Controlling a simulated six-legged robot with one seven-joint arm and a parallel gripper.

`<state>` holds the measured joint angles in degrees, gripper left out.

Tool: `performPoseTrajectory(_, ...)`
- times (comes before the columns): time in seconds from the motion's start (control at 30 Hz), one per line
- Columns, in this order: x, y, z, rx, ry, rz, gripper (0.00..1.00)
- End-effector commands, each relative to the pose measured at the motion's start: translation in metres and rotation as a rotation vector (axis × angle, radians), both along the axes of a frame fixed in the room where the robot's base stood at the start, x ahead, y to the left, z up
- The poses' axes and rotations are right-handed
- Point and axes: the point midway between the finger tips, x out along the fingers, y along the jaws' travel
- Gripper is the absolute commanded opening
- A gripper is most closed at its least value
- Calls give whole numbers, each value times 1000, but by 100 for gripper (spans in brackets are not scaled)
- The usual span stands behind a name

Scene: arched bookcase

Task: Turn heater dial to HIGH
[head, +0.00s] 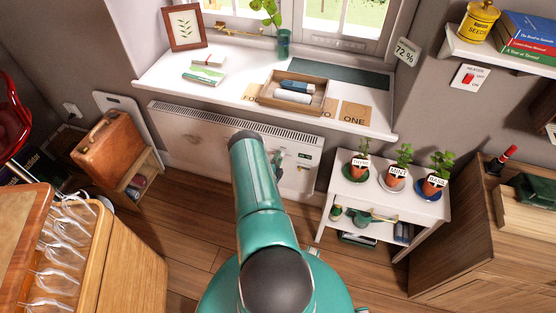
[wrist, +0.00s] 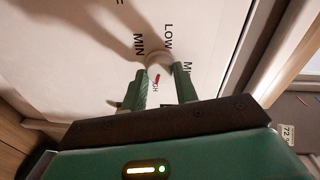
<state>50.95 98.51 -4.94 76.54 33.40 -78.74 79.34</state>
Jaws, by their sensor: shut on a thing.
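The white heater (head: 190,125) is on the wall under the windowsill, with a control panel at its right end. My gripper (head: 277,158) is at that panel, partly hidden by my arm. In the wrist view, my gripper (wrist: 159,70) has its two green fingers on either side of the pale round heater dial (wrist: 157,60), shut on it. The labels MIN and LOW and a cut-off label starting with M show around the dial. A red mark (wrist: 157,78) lies between the fingers, beside the partly hidden letters "GH".
A white stand (head: 390,202) with several potted herbs is just right of the heater. A brown suitcase (head: 107,150) stands to the left. The windowsill (head: 225,85) juts out above the heater. Wooden floor (head: 190,225) is open in front.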

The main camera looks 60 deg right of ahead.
Motion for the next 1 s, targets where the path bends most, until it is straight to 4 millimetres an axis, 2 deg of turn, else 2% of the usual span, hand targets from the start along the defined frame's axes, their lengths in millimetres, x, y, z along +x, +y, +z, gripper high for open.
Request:
performPoseTrajectory(0.23, 0, 0, 0, 1, 1, 0, 6)
performPoseTrajectory(0.27, 0, 0, 0, 1, 1, 0, 33)
performPoseTrajectory(0.37, 0, 0, 0, 0, 1, 0, 51)
performPoseTrajectory(0.63, 0, 0, 0, 0, 2, 0, 51)
performPoseTrajectory(0.77, 0, 7, 0, 0, 2, 0, 51)
performPoseTrajectory(0.87, -1, 21, 1, 1, 2, 2, 51)
performPoseTrajectory(1.0, -5, 51, 3, 4, 3, 1, 51)
